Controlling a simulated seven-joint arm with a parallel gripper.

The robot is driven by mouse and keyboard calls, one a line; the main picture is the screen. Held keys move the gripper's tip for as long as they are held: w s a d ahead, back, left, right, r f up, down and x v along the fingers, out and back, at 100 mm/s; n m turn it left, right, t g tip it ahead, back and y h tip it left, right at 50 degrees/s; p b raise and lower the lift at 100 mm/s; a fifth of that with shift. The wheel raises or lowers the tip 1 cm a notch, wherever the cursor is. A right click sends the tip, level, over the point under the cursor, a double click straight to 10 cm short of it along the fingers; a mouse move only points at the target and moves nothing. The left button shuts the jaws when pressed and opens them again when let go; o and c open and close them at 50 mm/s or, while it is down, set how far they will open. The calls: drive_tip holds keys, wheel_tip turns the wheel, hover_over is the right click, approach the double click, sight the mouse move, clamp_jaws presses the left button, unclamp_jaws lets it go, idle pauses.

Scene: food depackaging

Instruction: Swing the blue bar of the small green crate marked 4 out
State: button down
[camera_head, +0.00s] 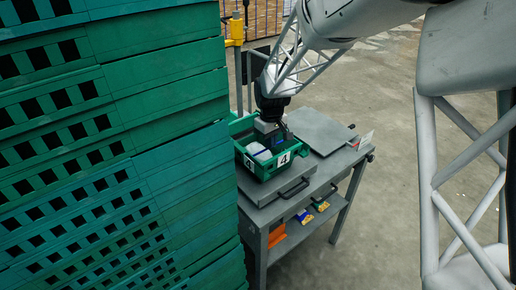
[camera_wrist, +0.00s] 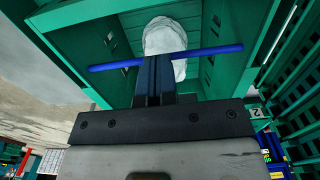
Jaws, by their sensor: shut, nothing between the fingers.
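The small green crate (camera_head: 262,173) marked 4 (camera_head: 284,158) stands on a grey cart, with white contents (camera_head: 259,152) inside. My gripper (camera_head: 275,138) is over the crate, pointing down into it. In the wrist view, the blue bar (camera_wrist: 215,51) runs across the green crate (camera_wrist: 115,50), with a white bag-like item (camera_wrist: 165,38) beyond it. My gripper's dark fingers (camera_wrist: 158,62) are together and empty at the middle of the bar. They hide part of it; I cannot tell whether they touch it.
The grey cart (camera_head: 316,130) has a bare flat top right of the crate and a lower shelf with an orange item (camera_head: 277,236) and small coloured packs (camera_head: 306,215). Tall stacked green crates (camera_head: 110,120) fill the left, close to the cart. Open floor lies to the right.

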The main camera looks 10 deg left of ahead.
drive_tip(key=shift+w+a, duration=0.3)
drive_tip(key=shift+w, duration=0.05)
idle(0.3)
drive_tip(key=shift+w+a, duration=0.25)
drive_tip(key=shift+w+a, duration=0.35)
drive_tip(key=shift+f, duration=0.85)
idle(0.3)
drive_tip(key=shift+f, duration=0.35)
drive_tip(key=shift+f, duration=0.1)
drive_tip(key=shift+s+d, duration=0.1)
drive_tip(key=shift+s, duration=0.05)
idle(0.6)
